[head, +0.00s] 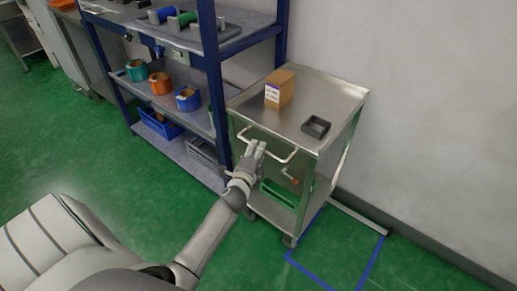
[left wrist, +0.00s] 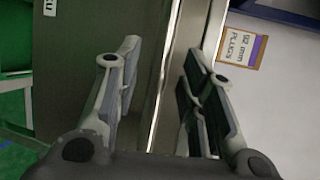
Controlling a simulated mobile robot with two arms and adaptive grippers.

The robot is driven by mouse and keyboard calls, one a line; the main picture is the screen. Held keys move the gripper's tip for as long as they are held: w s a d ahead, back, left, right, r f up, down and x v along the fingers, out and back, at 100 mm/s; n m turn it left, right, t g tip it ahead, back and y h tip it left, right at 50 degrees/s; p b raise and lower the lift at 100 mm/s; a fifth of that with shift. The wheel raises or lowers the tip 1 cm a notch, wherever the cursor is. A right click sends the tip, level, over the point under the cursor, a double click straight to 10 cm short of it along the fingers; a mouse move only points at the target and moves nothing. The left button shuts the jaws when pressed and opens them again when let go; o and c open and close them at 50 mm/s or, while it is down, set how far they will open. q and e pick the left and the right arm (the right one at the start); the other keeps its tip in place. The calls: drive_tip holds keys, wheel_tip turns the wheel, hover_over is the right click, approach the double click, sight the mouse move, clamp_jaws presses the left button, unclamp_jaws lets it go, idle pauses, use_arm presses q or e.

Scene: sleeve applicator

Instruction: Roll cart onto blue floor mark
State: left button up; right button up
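The metal cart (head: 335,95) stands against the wall, right of the shelf rack. Its pull handle (head: 285,159) is on the front side. The blue floor mark (head: 370,262) is a taped outline on the green floor, to the right of the cart; the cart's near right wheel is close to its left line. My left gripper (head: 257,150) is at the handle. In the left wrist view its two fingers (left wrist: 163,85) are apart, with a bright metal bar or edge between them; I cannot tell whether they touch it. My right gripper is not in view.
A cardboard box (head: 280,90) and a small dark tray (head: 316,127) sit on the cart top. A green bin (head: 282,193) is on its lower shelf. The blue shelf rack (head: 213,85) with tape rolls stands close on the left. Floor inside the mark is clear.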

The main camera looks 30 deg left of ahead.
use_arm(q)
drive_tip(key=shift+x, duration=1.3)
clamp_jaws()
